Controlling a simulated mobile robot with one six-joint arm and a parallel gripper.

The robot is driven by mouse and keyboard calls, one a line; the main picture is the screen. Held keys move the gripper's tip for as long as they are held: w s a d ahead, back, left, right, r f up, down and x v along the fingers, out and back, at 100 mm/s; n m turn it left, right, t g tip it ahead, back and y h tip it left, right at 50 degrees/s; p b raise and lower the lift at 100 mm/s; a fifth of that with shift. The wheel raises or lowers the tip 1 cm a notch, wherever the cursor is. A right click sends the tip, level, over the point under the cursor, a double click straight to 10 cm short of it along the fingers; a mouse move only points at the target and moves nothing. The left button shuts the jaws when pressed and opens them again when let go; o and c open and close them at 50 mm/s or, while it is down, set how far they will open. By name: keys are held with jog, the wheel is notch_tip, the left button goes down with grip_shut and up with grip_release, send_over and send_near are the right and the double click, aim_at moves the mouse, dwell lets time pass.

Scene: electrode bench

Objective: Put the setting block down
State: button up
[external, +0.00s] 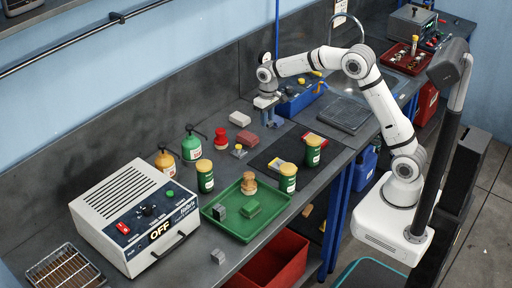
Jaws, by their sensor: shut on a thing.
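My gripper (270,122) is above the back part of the grey bench, left of the blue bin. It points down and is shut on a small grey thing, which I take to be the setting block. The fingers largely hide it, and its shape is too small to make out. I cannot tell whether it touches the bench top.
A pale block (240,118), a dark red block (248,138) and a red bottle (221,140) stand left of my gripper. The blue bin (297,103) is close on its right. A green tray (232,230) with blocks lies in front, beside the power unit (135,215).

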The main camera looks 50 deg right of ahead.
jog(key=s+a+b, duration=0.2)
jog(key=a, duration=1.6)
jog(key=p, duration=0.1)
send_over(242, 171)
jog(key=shift+n, duration=0.4)
notch_tip(242, 171, down, 6)
jog(key=shift+w+r, duration=0.1)
jog(key=shift+r, duration=0.1)
jog(key=shift+f+p, duration=0.3)
jog(key=shift+f, duration=1.95)
jog(key=shift+f, duration=0.15)
jog(key=o, duration=1.1)
jog(key=shift+c, duration=0.2)
